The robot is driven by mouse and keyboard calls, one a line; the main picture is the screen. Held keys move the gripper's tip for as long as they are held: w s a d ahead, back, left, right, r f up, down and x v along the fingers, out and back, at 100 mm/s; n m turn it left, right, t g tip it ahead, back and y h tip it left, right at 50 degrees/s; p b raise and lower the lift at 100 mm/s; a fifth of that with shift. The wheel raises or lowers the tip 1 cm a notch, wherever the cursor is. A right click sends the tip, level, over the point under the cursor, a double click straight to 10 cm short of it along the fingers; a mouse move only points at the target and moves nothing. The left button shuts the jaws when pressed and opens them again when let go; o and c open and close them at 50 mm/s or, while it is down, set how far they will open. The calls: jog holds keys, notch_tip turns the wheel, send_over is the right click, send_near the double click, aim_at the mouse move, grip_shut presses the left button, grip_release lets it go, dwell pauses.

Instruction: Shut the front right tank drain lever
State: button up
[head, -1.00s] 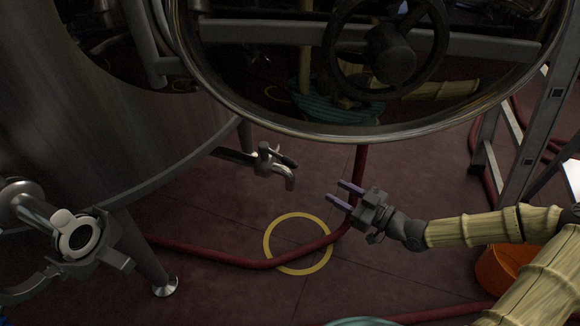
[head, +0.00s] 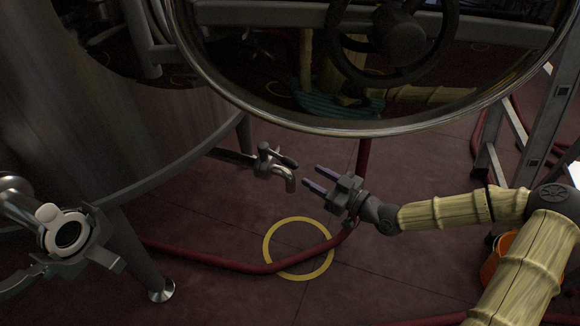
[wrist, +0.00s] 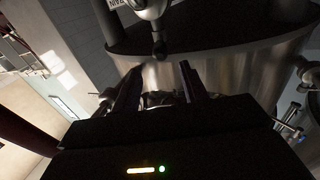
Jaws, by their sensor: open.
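The drain tap (head: 278,172) sticks out on a short pipe from the lower side of the steel tank (head: 110,110). Its dark-gripped lever (head: 283,160) sits on top of the tap body and points right and slightly down, and the spout bends down. My gripper (head: 312,178) is open, just right of the spout, with its purple-grey fingers pointing left towards the tap. A small gap shows between fingertips and spout.
A large round steel hatch (head: 340,125) hangs above my gripper. A red hose (head: 220,262) crosses the floor over a yellow ring (head: 268,262). A clamp fitting (head: 70,235) is at the left, a metal ladder (head: 545,120) at the right.

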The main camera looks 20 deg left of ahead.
aim_at(297, 167)
jog(key=b+x, duration=0.3)
jog(key=x, duration=0.5)
jog(key=shift+a+f, duration=0.15)
jog(key=shift+a, duration=0.15)
jog(key=shift+w+a, duration=0.25)
jog(key=shift+a, duration=0.15)
jog(key=shift+r, duration=0.2)
jog(key=shift+c, duration=0.2)
grip_shut()
